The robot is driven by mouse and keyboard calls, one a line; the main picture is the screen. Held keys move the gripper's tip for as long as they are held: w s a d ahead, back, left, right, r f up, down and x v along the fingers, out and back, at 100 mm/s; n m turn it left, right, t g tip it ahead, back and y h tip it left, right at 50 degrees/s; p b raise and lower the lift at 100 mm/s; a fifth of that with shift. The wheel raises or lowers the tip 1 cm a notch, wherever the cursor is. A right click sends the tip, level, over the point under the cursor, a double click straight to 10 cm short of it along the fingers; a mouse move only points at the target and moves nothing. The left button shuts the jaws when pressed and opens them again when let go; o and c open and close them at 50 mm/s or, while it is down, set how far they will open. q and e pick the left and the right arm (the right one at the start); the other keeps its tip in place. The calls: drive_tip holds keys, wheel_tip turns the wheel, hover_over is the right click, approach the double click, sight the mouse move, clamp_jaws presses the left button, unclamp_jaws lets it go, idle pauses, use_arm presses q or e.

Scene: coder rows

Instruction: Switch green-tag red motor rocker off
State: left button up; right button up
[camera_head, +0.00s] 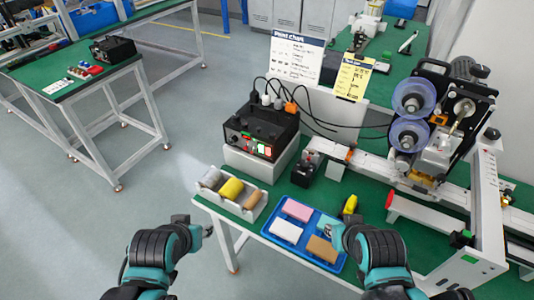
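A black control box (262,132) sits on a white stand on the green table, with plugs and cables on top. Its front panel (257,145) faces me and carries small green, red and white-looking parts; the picture is too small to tell which is the green-tag red motor rocker or its position. My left gripper (207,229) is left of the table's front edge, apart from the box. My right gripper (326,229) is over the right part of the blue tray, in front of and below the box. Whether either is open or shut is not clear.
A white holder (222,206) with rolls and a blue tray (262,233) with several blocks lie near the front edge. A small black box (306,172) with a red part stands right of the control box. A machine with clear reels (412,97) fills the right.

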clamp_jaws()
idle(0.5)
idle(0.5)
